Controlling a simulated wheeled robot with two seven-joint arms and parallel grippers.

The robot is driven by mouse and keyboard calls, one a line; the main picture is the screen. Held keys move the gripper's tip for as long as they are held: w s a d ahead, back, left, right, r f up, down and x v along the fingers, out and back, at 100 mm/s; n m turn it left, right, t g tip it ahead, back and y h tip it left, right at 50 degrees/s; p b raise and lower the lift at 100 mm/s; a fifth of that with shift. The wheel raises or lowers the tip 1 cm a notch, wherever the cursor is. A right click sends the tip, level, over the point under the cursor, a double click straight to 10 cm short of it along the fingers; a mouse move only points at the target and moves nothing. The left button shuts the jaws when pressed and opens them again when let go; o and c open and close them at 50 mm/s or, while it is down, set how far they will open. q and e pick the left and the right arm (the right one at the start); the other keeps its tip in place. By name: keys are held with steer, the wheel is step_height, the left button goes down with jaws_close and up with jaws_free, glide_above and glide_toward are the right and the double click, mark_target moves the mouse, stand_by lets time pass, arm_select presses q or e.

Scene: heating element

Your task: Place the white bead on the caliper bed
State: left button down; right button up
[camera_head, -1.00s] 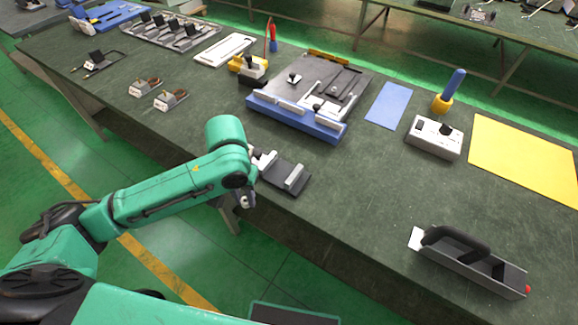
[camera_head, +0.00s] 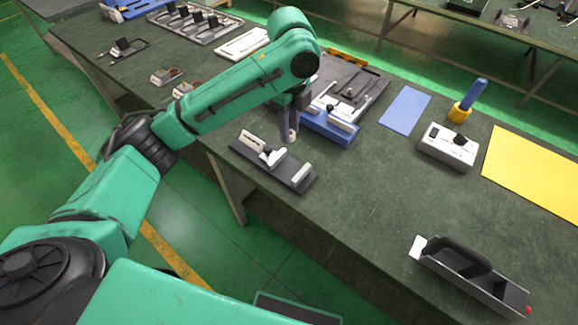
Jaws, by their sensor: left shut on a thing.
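The caliper bed (camera_head: 243,149) is a dark flat plate with white metal blocks and a slider on it, lying near the table's front edge. My left gripper (camera_head: 289,136) points down just behind and above the plate, with the blue fixture behind it. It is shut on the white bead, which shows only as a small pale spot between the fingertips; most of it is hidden. I see a gap between the gripper and the plate in the picture, but its height is hard to tell. My right gripper is not in view.
A blue-based fixture (camera_head: 333,130) stands right behind the gripper. To the right are a blue mat (camera_head: 405,109), a white box with a black knob (camera_head: 447,148), a yellow mat (camera_head: 535,172) and a grey tray with a handle (camera_head: 470,275). The table between the plate and tray is clear.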

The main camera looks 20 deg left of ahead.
mark_target(290, 171)
arm_select(q)
step_height(290, 171, down, 14)
steer(key=shift+w+r+p, duration=0.1)
steer(key=shift+r+p, duration=0.1)
steer(key=shift+p, duration=0.55)
steer(key=shift+d+f, duration=0.1)
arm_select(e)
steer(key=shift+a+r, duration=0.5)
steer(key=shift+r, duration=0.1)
arm_select(q)
steer(key=c, duration=0.7)
jaws_free()
steer(key=shift+o, duration=0.2)
step_height(290, 171, up, 12)
steer(key=b, duration=0.1)
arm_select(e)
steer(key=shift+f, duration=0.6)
